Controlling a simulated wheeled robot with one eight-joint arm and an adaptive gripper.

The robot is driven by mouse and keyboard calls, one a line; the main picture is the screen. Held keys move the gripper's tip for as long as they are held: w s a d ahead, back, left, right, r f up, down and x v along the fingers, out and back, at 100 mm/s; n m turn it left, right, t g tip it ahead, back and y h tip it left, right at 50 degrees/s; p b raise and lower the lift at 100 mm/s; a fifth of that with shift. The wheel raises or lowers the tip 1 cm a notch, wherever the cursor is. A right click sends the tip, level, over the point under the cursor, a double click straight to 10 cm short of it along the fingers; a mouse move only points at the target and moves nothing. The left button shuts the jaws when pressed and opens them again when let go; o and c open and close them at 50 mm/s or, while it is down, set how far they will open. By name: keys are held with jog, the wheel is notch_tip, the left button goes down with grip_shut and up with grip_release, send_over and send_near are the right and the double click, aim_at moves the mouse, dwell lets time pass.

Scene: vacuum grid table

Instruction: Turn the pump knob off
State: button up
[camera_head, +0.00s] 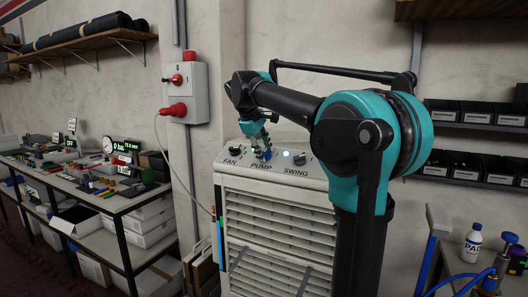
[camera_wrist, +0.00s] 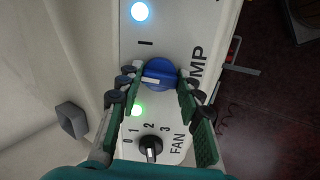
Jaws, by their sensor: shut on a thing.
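The pump knob (camera_wrist: 160,72) is a round blue dial with a white pointer mark, in the upper middle of the wrist view. My gripper (camera_wrist: 159,82) has its green fingers on both sides of the knob and is shut on it. In the head view my gripper (camera_head: 264,150) reaches down to the panel of the white louvred unit (camera_head: 226,182), above the label PUMP. The knob is small there and partly covered.
A black fan knob (camera_wrist: 151,148) lies below the pump knob in the wrist view, and a swing knob (camera_head: 299,159) sits right of it in the head view. A pale lit lamp (camera_wrist: 140,11) is near the top. A workbench (camera_head: 115,204) stands left.

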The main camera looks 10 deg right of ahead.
jog(key=shift+n, duration=0.5)
jog(key=o, duration=1.2)
jog(key=shift+c, duration=0.2)
jog(key=v, duration=1.2)
